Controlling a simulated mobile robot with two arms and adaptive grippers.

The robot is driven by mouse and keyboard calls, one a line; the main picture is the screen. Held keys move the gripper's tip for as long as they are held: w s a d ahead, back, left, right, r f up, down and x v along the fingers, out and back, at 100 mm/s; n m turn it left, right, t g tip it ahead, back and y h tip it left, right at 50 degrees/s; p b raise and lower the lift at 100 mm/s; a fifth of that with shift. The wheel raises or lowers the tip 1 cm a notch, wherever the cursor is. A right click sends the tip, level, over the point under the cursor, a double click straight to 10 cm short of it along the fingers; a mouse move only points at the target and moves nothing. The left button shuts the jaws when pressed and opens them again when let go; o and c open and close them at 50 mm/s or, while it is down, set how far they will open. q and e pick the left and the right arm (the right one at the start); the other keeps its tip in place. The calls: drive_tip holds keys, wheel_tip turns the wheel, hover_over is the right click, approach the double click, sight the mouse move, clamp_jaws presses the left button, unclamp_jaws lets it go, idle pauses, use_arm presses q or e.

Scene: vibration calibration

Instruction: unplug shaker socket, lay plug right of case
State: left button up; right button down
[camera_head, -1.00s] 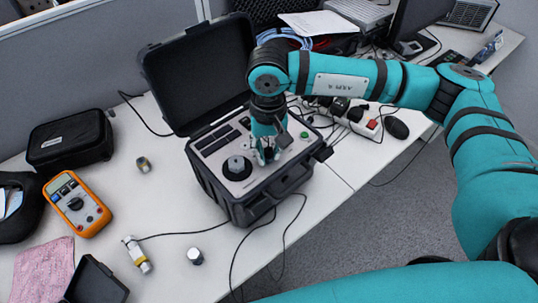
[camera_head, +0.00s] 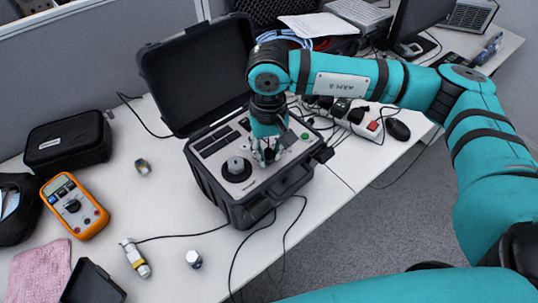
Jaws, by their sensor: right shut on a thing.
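The open black case (camera_head: 262,208) stands on the white table with its lid (camera_head: 195,72) tipped back. Its grey panel carries the round shaker (camera_head: 236,169) and a green button. My right gripper (camera_head: 266,160) points down at the panel, just right of the shaker. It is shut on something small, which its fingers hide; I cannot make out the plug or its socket. Thin black cables run at the front of the case. My left gripper is not in view.
A power strip (camera_head: 368,124) and a black mouse (camera_head: 397,130) lie right of the case. An orange multimeter (camera_head: 74,206), a black pouch (camera_head: 69,142), a cabled cylinder (camera_head: 136,258) and small metal parts lie to the left. The table edge runs close to the case's right front.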

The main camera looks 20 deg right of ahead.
sight(269, 150)
drive_tip(key=shift+n+b, duration=1.9)
drive_tip(key=shift+b, duration=0.05)
idle(0.5)
drive_tip(key=shift+r, duration=0.15)
idle(0.5)
drive_tip(key=shift+r+b, duration=0.6)
drive_tip(key=shift+b, duration=0.1)
idle(0.5)
drive_tip(key=shift+r, duration=0.1)
drive_tip(key=shift+r+p, duration=0.55)
drive_tip(key=shift+r, duration=1.15)
